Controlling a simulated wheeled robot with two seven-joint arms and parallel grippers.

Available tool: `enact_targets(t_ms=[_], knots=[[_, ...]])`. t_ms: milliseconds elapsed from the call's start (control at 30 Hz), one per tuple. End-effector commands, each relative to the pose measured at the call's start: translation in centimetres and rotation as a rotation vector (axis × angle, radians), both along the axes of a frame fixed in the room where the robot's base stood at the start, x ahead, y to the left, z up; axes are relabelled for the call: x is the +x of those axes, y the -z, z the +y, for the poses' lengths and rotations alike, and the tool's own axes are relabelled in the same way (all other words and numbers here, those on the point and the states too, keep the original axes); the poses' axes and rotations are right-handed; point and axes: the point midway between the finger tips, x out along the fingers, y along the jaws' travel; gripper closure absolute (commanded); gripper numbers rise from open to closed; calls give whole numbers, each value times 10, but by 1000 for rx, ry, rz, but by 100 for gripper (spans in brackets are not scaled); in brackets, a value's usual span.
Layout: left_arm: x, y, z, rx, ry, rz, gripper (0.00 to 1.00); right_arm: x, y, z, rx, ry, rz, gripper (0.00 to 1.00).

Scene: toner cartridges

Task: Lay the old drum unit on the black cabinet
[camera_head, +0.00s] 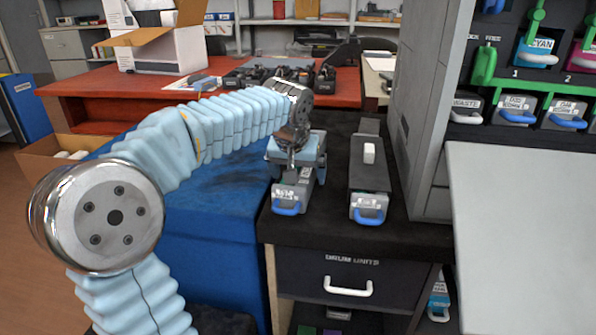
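The black cabinet (340,238) stands at centre, its drawer marked "DRUM UNITS" with a white handle. Two long grey and black units with blue front handles are on its top, side by side. The left unit (290,191) is under my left gripper (293,152); whether it rests fully on the top is unclear. The right unit (368,180) lies apart from it, with a small white block on it. The small labels are too blurred to tell which is the old drum unit. My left fingertips are at the left unit's upper part, largely hidden. My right gripper is out of view.
A grey printer side (425,110) rises right of the cabinet, with open cartridge bays and green levers. A light grey panel (520,220) juts out at right. A red table (100,100) with dark parts stands behind. A narrow strip between the two units is clear.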

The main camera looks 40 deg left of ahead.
Motion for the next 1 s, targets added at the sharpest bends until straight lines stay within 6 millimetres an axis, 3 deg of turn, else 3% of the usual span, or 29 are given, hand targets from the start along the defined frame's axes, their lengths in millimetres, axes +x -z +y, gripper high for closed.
enact_targets(t_ms=[167, 267, 700, 1000], knots=[[-1, 0, 0, 0, 0, 3, 0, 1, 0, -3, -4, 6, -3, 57], [-5, -13, -3, 1, 1, -1, 0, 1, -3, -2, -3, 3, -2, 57], [-44, -105, -21, 0, 0, -1, 0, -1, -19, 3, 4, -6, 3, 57], [-54, -125, -26, 0, 0, 0, 0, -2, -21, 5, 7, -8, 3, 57]])
